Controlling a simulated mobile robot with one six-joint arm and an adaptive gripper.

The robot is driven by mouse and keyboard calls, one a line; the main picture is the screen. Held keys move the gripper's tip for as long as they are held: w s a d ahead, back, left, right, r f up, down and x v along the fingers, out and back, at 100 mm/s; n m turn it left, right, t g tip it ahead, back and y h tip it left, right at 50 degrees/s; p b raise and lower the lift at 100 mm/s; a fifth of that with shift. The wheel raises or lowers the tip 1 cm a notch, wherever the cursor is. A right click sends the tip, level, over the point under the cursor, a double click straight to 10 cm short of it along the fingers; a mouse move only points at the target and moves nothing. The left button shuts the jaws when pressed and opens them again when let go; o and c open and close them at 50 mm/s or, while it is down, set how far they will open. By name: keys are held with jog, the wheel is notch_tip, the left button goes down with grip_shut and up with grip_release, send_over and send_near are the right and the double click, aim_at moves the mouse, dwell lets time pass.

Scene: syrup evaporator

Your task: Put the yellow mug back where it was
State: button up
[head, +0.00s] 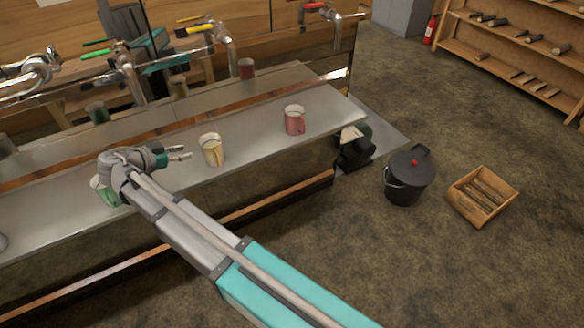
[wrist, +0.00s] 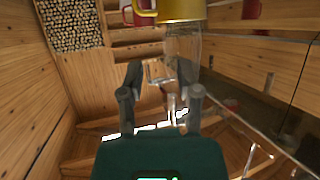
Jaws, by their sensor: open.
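The yellow mug (head: 212,151) stands upright on the long metal shelf (head: 255,128), and in the head view it looks pale cream-yellow. In the wrist view the yellow mug (wrist: 182,9) is cut off at the top edge, with its handle to the left. My gripper (head: 181,153) is just left of the mug in the head view, pointing toward it. Its two fingers are spread apart with nothing between them, also in the wrist view (wrist: 159,80). A gap shows between the fingertips and the mug.
A red mug (head: 294,120) stands farther right on the shelf. A green mug (head: 104,192) is partly hidden behind my arm. Taps with green, yellow and red handles (head: 201,29) line the back. A black pot (head: 409,176) and wooden crate (head: 482,196) are on the floor at right.

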jog(key=w+d+f+n+g+y, duration=0.1)
jog(key=d+f+g, duration=0.1)
jog(key=d, duration=0.7)
jog(key=w+d+f+n+g, duration=0.1)
jog(key=d+f+n+g, duration=0.15)
jog(key=d, duration=0.65)
jog(key=w+d+f+g+y, duration=0.1)
jog(key=w+d+f+g, duration=0.15)
jog(key=d, duration=0.75)
jog(key=s+d+f+n+g+y, duration=0.1)
jog(key=s+d, duration=0.4)
jog(key=d, duration=0.5)
jog(key=s+d+f+n+g+y, duration=0.2)
jog(key=s+d+f+n+y, duration=0.1)
jog(key=d, duration=0.8)
jog(key=s+n+y, duration=0.1)
jog(key=s+y, duration=0.1)
jog(key=shift+s+d+f+y, duration=0.2)
jog(key=shift+s+y, duration=0.1)
jog(key=shift+s, duration=0.05)
